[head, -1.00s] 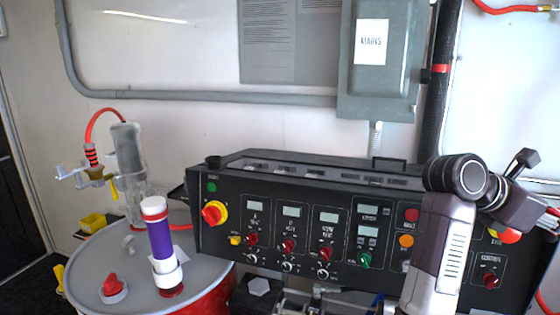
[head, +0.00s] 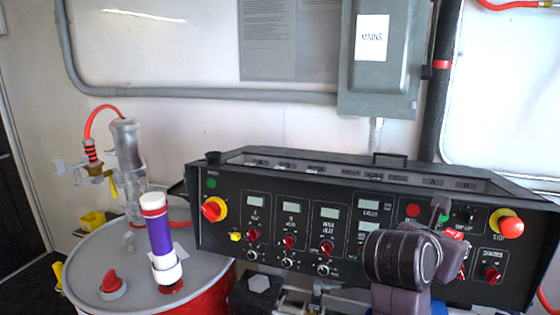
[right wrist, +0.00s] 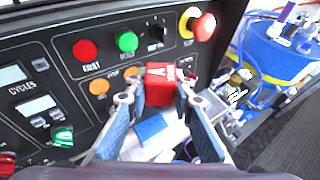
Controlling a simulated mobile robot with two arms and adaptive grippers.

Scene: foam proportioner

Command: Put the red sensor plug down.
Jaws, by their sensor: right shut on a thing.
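The red sensor plug (right wrist: 160,84), a red block with a white mark, sits between the fingertips of my right gripper (right wrist: 158,92) in the right wrist view. The gripper is shut on it and holds it in front of the lower right part of the black control panel (right wrist: 85,100). In the head view, my right arm covers part of the panel's right side, and a small red piece (head: 453,264), likely the plug, shows beside the wrist. White and blue shapes (right wrist: 152,130) show between the fingers, their nature unclear. My left gripper is not in view.
The panel (head: 220,235) carries knobs, displays and a red stop button (head: 510,227). A blue drum (right wrist: 275,45) with hoses lies right of the panel in the wrist view.

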